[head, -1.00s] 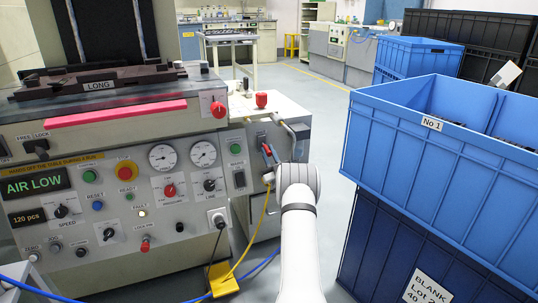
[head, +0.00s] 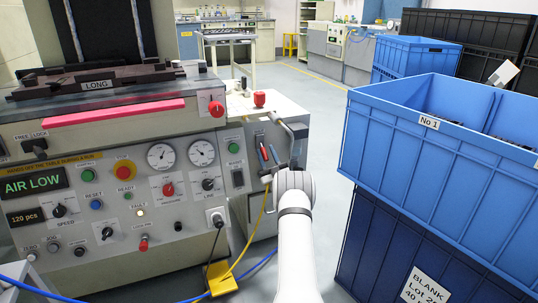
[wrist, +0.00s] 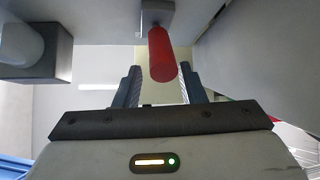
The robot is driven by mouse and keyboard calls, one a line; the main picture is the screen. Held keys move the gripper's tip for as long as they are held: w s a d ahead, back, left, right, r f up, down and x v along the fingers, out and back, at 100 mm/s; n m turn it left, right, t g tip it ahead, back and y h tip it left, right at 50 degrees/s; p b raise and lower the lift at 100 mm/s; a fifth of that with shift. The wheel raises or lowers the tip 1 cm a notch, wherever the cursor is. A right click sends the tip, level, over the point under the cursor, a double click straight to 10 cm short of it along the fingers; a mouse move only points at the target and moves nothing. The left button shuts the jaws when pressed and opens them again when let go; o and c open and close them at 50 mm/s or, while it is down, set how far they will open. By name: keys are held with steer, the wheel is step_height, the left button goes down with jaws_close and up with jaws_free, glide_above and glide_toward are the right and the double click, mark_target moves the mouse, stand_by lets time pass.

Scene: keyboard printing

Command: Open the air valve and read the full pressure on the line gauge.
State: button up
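The red valve handle (wrist: 162,54) hangs from a grey block in the wrist view, between the open fingers of my gripper (wrist: 160,82). I see no clear contact with either finger. In the head view, a red handle (head: 263,152) shows on the machine's side panel just beyond my wrist, which hides most of the gripper. Two round white gauges, a left one (head: 160,156) and a right one (head: 202,152), sit on the front panel. Their needles are too small to read. A label under the right-hand one seems to read LINE. The green display (head: 33,184) reads AIR LOW.
A yellow hose (head: 257,228) runs down beside my arm to a yellow floor plate (head: 221,279). Stacked blue crates (head: 415,140) stand close on the right. Open floor lies beyond, between machine and crates.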

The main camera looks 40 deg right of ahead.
steer(key=shift+o, duration=0.3)
steer(key=p+v, duration=0.2)
steer(key=v, duration=0.5)
steer(key=shift+s+f+p, duration=0.25)
steer(key=shift+f+p, duration=0.05)
